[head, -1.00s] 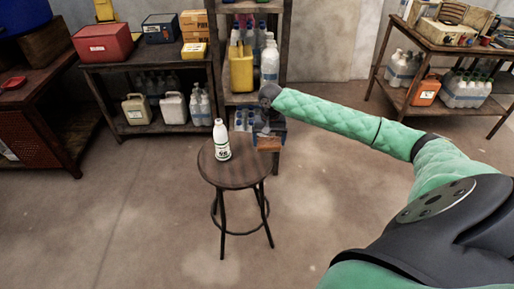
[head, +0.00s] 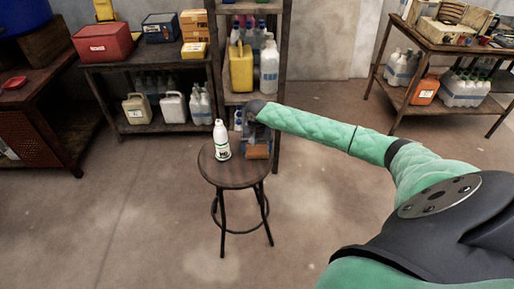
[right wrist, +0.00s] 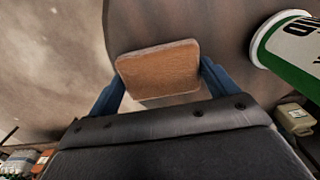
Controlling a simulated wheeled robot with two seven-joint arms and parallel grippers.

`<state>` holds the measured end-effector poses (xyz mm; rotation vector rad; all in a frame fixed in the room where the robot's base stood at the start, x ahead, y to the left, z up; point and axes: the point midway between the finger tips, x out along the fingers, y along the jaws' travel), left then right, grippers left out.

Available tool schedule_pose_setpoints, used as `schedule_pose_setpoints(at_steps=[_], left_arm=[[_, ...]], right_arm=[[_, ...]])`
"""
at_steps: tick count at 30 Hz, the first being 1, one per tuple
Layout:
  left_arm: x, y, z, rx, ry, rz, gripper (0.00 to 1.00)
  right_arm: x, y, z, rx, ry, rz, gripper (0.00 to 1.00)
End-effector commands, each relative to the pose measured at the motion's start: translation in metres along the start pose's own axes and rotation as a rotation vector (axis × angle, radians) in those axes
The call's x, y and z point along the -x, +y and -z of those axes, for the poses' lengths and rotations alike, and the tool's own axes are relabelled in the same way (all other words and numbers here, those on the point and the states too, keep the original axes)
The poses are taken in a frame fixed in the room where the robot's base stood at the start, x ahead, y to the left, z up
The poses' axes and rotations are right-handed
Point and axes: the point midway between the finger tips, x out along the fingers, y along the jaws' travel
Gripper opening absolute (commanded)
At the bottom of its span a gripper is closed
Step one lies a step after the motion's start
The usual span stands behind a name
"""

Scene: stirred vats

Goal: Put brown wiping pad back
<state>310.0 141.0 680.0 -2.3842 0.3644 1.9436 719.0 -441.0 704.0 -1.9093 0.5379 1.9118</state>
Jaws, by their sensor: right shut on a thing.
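The brown wiping pad (right wrist: 160,72) is between the two blue fingers of my right gripper (right wrist: 158,85) in the right wrist view. The gripper is shut on it. In the head view the pad (head: 257,152) shows below my right gripper (head: 257,140), at the right edge of the round stool (head: 232,177). In the wrist view the pad overlaps the stool's edge; I cannot tell whether it touches the top. A white and green bottle (head: 221,140) stands upright on the stool, left of the pad. It also shows in the wrist view (right wrist: 292,45). My left gripper is not in view.
A shelf rack (head: 281,95) with a yellow jug (head: 241,67) and bottles stands behind the stool. A dark bench (head: 150,65) is at the back left, and a wooden table (head: 444,50) at the back right. The floor around the stool is clear.

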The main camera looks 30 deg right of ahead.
Motion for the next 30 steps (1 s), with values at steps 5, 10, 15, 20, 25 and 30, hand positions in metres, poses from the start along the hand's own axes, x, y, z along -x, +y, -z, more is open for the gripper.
schedule_pose_setpoints(at_steps=[5,10,15,20,25,30], left_arm=[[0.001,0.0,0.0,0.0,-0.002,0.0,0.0],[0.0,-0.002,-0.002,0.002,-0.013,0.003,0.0],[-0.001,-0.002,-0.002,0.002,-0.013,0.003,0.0],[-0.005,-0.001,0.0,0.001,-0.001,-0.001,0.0],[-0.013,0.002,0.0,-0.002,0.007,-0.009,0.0],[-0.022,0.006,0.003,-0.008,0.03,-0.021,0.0]], right_arm=[[-0.001,0.0,0.0,0.0,0.0,0.0,0.64],[-0.002,0.0,0.0,0.0,0.0,0.0,1.0],[-0.002,0.0,0.0,0.0,0.0,0.0,1.0],[0.003,0.0,0.0,0.0,0.0,0.001,1.0],[0.027,0.0,0.001,0.001,0.002,0.001,1.0],[0.061,0.0,0.001,0.001,0.001,0.001,1.0]])
